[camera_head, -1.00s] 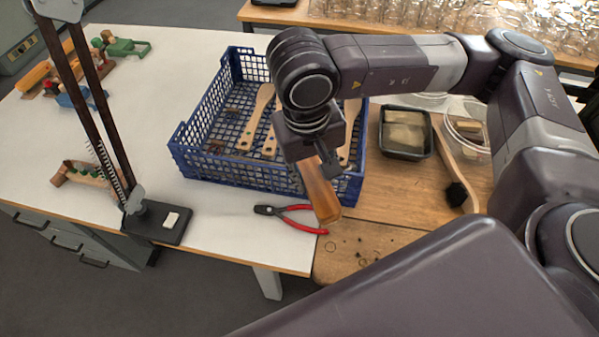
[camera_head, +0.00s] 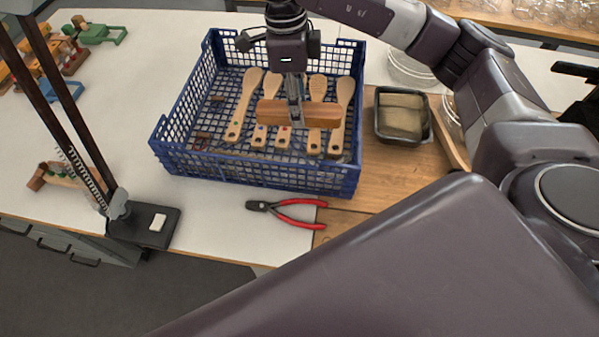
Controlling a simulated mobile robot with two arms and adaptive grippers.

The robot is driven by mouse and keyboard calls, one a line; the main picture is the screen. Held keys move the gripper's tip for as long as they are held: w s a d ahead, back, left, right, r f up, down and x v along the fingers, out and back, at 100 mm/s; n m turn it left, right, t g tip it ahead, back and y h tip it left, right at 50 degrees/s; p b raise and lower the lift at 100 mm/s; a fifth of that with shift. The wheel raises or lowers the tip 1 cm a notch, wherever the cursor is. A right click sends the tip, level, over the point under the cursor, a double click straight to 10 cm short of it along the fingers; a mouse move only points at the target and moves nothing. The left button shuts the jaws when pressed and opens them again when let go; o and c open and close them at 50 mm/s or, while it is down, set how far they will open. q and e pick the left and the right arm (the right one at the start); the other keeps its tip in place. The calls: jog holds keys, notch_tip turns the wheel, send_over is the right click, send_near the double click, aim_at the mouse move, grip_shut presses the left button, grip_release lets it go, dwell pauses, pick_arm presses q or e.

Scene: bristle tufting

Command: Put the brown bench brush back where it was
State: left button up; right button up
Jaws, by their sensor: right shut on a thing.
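My right gripper (camera_head: 295,98) is shut on the brown bench brush (camera_head: 318,111), a brown wooden bar gripped near its middle. The bar lies roughly crosswise and level, in front of the blue mesh crate (camera_head: 250,174) in the picture, seemingly held above it. No bristles on it can be made out. It hides the middle parts of several pale wooden brush blanks (camera_head: 246,96) lying in the crate. I cannot tell the exact gap between the bar and the blanks. My left gripper is not in view.
Red-handled pliers (camera_head: 290,213) lie in front of the crate. A black tray (camera_head: 403,136) with a tan block stands right of it. A lamp base (camera_head: 146,224) stands at the left front. Coloured wooden toys (camera_head: 95,33) stand far left. White table around the pliers is clear.

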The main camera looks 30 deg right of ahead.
jog(key=shift+m, duration=0.3)
jog(key=shift+f, duration=0.25)
notch_tip(320, 180, down, 19)
jog(key=shift+f+p, duration=0.1)
jog(key=shift+p, duration=0.5)
jog(key=shift+f, duration=0.25)
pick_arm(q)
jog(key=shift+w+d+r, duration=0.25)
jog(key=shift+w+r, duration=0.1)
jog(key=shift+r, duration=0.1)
pick_arm(e)
jog(key=o, duration=0.8)
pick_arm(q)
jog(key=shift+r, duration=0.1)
pick_arm(e)
jog(key=shift+r, duration=0.1)
